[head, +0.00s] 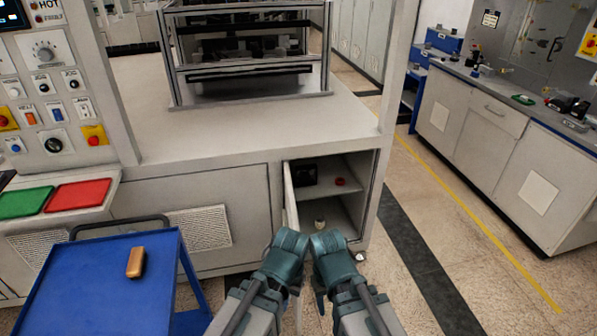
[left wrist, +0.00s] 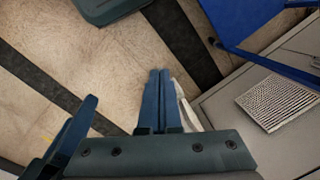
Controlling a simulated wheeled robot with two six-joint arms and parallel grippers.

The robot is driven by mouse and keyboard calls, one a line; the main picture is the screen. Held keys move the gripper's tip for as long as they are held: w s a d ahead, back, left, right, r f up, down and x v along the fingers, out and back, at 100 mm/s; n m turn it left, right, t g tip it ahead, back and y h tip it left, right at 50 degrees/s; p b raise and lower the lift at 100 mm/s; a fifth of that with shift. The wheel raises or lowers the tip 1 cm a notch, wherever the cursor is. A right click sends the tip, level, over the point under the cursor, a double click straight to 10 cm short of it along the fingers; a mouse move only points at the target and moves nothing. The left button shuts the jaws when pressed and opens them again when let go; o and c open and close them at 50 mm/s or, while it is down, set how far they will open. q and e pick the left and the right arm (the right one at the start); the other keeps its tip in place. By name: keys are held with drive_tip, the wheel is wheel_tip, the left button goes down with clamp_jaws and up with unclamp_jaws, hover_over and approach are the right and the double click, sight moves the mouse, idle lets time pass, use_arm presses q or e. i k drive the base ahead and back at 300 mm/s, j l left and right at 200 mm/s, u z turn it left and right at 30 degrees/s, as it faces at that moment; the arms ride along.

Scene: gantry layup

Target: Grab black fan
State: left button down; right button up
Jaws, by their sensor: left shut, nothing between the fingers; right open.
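A small black boxy object (head: 304,174), which looks like the black fan, sits on the upper shelf inside the open cabinet, at the left by the door. Its details are too small to make out. My left gripper (head: 287,243) is low in front of the cabinet opening, apart from the object. In the left wrist view its fingers (left wrist: 159,72) are shut together with nothing between them. My right gripper (head: 328,242) is close beside it, also in front of the opening. It is open and empty, though its fingertips are mostly hidden in the head view.
The open cabinet door (head: 290,203) stands just left of the opening. A red item (head: 340,181) lies on the upper shelf, and a small pale item (head: 320,223) sits below. A blue cart (head: 90,285) carrying a tan object (head: 136,262) stands at left. The floor to the right is clear.

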sight(305, 175)
drive_tip(key=i, duration=0.1)
drive_tip(key=l+u, duration=0.1)
drive_tip(key=l, duration=1.2)
drive_tip(key=i+l, duration=0.4)
drive_tip(key=i+l+u, duration=0.1)
drive_tip(key=i+l, duration=0.3)
drive_tip(key=l, duration=0.2)
drive_tip(key=i+l, duration=0.35)
drive_tip(key=l, duration=0.15)
drive_tip(key=i, duration=0.55)
drive_tip(key=i+l+u, duration=0.1)
drive_tip(key=i, duration=0.4)
